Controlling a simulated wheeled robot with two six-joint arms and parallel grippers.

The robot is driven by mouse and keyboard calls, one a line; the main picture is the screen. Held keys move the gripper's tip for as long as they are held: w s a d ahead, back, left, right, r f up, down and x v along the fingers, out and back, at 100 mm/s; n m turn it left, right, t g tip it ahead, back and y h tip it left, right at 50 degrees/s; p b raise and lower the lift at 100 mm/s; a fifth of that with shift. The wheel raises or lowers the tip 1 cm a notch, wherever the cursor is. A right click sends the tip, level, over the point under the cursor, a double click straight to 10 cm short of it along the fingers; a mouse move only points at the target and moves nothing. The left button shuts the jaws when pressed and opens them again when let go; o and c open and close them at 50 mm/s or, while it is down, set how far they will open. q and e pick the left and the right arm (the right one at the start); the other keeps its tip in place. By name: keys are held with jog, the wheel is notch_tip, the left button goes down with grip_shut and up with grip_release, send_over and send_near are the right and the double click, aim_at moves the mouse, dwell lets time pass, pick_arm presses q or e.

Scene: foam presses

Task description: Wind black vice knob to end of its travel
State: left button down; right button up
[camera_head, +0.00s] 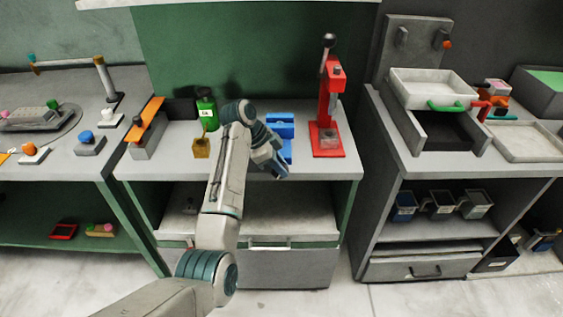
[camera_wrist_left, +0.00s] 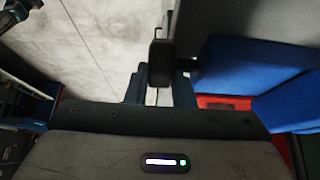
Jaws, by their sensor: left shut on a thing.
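The blue vice (camera_head: 280,130) stands on the middle bench, partly hidden behind my left gripper (camera_head: 277,165). In the left wrist view its blue body (camera_wrist_left: 245,80) fills the right side, with red under it. The black knob (camera_wrist_left: 160,62) sticks out from the vice on a short dark shaft. My left gripper (camera_wrist_left: 161,85) is shut on the knob, with one blue-grey finger on either side of it. In the head view the knob is hidden by the gripper.
A red press (camera_head: 328,135) stands just right of the vice. A green bottle (camera_head: 206,110), a small yellow-brown container (camera_head: 201,148) and an orange-topped stand (camera_head: 147,125) are to the left. The bench front edge is close below the gripper, with open floor beyond it.

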pick_arm(q)
jog(key=shift+a+h, duration=0.25)
jog(key=shift+h, duration=0.85)
jog(key=shift+a+f+h+b, duration=0.15)
jog(key=shift+h+b, duration=0.15)
jog(key=shift+h, duration=0.35)
jog(key=shift+a+r+h+b, duration=0.1)
jog(key=shift+h+b, duration=0.15)
jog(key=shift+h, duration=0.4)
pick_arm(e)
jog(key=shift+w, duration=0.85)
jog(key=shift+s, duration=0.1)
pick_arm(q)
jog(key=c, duration=1.5)
grip_release()
